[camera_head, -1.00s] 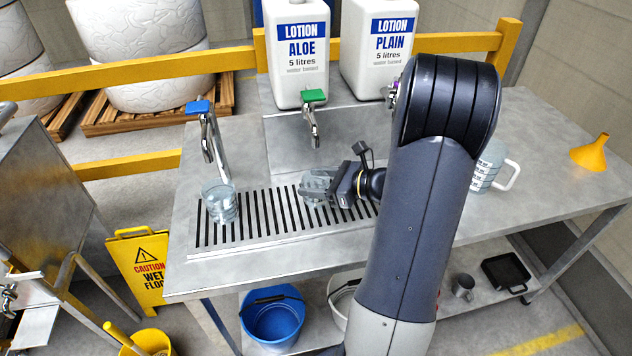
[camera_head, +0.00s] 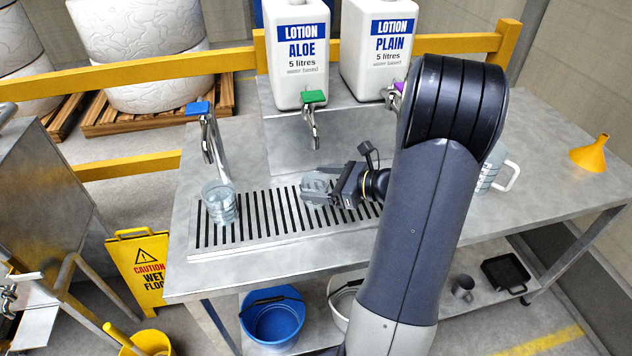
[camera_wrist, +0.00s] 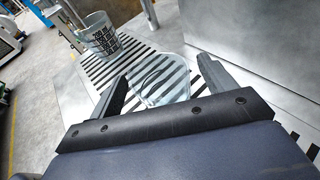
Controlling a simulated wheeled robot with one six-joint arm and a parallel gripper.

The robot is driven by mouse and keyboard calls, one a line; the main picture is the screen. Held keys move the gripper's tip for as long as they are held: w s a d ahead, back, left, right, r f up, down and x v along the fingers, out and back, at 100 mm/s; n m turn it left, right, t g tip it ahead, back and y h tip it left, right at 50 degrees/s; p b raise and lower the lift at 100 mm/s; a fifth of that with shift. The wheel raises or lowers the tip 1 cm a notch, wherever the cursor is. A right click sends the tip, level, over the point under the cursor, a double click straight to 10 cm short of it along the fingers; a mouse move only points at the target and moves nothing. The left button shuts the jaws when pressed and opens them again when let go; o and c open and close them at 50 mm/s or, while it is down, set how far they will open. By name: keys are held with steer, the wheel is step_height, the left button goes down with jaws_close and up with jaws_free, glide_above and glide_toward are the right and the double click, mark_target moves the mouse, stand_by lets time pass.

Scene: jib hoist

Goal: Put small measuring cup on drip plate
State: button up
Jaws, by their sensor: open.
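A small clear cup (camera_head: 318,183) stands on the slotted drip plate (camera_head: 232,240), under the green-tapped spout. My gripper (camera_head: 312,192) is around this cup at plate height, and its fingers partly hide it. In the wrist view the clear cup (camera_wrist: 163,82) lies between the two spread fingers (camera_wrist: 160,88), with gaps on both sides. A second clear cup (camera_head: 220,203) stands upright at the plate's left end under the blue-tapped spout. It also shows in the wrist view (camera_wrist: 103,38). I cannot tell for certain which is the small measuring cup.
A clear measuring jug (camera_head: 492,172) stands right of the plate, partly behind my arm. A yellow funnel (camera_head: 590,155) is at the far right. Two lotion containers (camera_head: 298,60) with taps stand behind the plate. The bench between jug and funnel is clear.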

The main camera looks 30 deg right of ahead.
steer(key=v, duration=1.1)
stand_by(2.0)
